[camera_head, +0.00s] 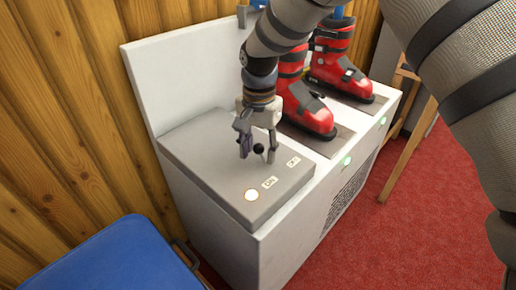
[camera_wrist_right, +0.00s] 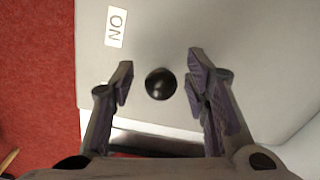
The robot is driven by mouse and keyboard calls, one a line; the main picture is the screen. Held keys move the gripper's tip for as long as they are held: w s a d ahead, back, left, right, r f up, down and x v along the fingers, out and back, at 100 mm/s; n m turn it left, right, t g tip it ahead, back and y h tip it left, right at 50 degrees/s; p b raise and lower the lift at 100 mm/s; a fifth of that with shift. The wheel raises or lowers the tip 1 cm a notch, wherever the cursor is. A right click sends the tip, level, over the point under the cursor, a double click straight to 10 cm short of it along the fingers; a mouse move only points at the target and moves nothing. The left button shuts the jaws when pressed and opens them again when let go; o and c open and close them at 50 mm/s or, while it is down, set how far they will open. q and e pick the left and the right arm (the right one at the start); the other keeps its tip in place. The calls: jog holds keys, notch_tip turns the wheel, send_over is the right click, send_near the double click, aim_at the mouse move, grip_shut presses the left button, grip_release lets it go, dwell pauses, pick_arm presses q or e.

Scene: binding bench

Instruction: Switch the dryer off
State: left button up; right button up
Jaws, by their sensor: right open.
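The dryer (camera_head: 335,185) is a white cabinet with a grey control box (camera_head: 205,165) on its near end. On the box are an ON label (camera_head: 270,182), an OFF label (camera_head: 293,161), a glowing round lamp (camera_head: 251,195) and a black ball knob (camera_head: 258,148). My right gripper (camera_head: 257,154) is open over the box, fingers pointing down. In the right wrist view the knob (camera_wrist_right: 161,84) shows between the open fingers (camera_wrist_right: 160,82), with gaps on both sides. The ON label (camera_wrist_right: 115,26) shows there too. The knob's shaft is hidden. My left gripper is not in view.
Red ski boots (camera_head: 308,108) stand on the dryer just behind the control box. A blue object (camera_head: 115,262) stands at the lower left. A wooden wall (camera_head: 50,130) is behind. Red carpet (camera_head: 395,235) lies open at the right, near wooden legs (camera_head: 405,145).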

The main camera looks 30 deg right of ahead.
grip_shut()
